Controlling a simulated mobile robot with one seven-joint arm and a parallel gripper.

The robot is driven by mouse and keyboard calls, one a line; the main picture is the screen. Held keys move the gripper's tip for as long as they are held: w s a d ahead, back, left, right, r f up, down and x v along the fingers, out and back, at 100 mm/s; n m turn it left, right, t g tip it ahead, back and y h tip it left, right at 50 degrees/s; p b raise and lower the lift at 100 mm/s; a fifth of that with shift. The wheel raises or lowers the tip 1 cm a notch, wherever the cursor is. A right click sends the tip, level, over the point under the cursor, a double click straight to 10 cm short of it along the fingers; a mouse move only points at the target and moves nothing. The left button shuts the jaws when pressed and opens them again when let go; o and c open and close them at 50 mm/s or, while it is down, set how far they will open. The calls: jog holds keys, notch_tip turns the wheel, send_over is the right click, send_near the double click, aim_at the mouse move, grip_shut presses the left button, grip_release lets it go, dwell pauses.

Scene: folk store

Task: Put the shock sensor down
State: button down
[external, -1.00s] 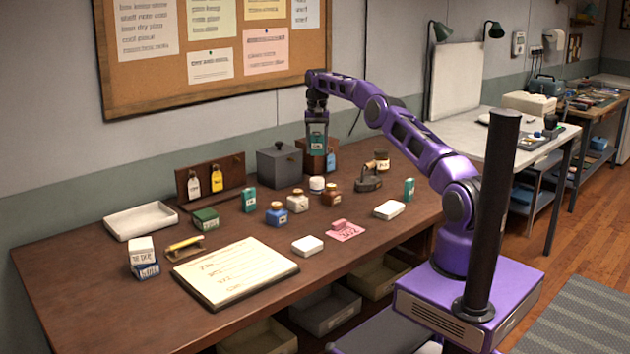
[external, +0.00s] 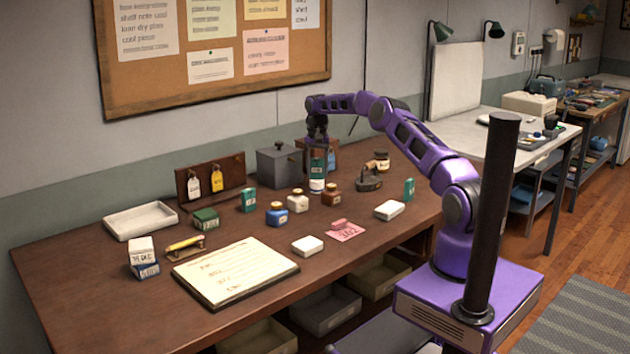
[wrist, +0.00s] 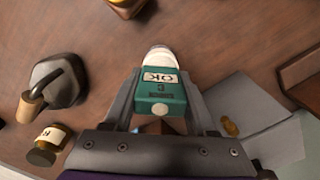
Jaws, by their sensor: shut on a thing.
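The shock sensor appears to be the small teal box (external: 317,168) with a white label, also in the wrist view (wrist: 161,97), where the label reads OK. My gripper (external: 317,149) points down and is shut on it, its two fingers on either side. A white round jar (external: 317,187) shows directly below the teal box in the external view, and past its far end in the wrist view (wrist: 160,56). I cannot tell whether the box touches the jar. Similar teal boxes stand on the bench at left (external: 248,199) and right (external: 409,188).
A grey lidded box (external: 280,167) stands behind left. A dark iron-like weight (external: 369,180) stands right. Small bottles (external: 297,201) (external: 331,194) stand close in front. The wooden bench (external: 120,305) is bare at front left. A white tray (external: 141,220) lies at far left.

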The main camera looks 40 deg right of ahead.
jog(key=shift+c, duration=1)
grip_release()
jog(key=shift+f, duration=0.1)
notch_tip(320, 180, up, 8)
jog(key=shift+f+p, duration=0.1)
jog(key=shift+p, duration=0.2)
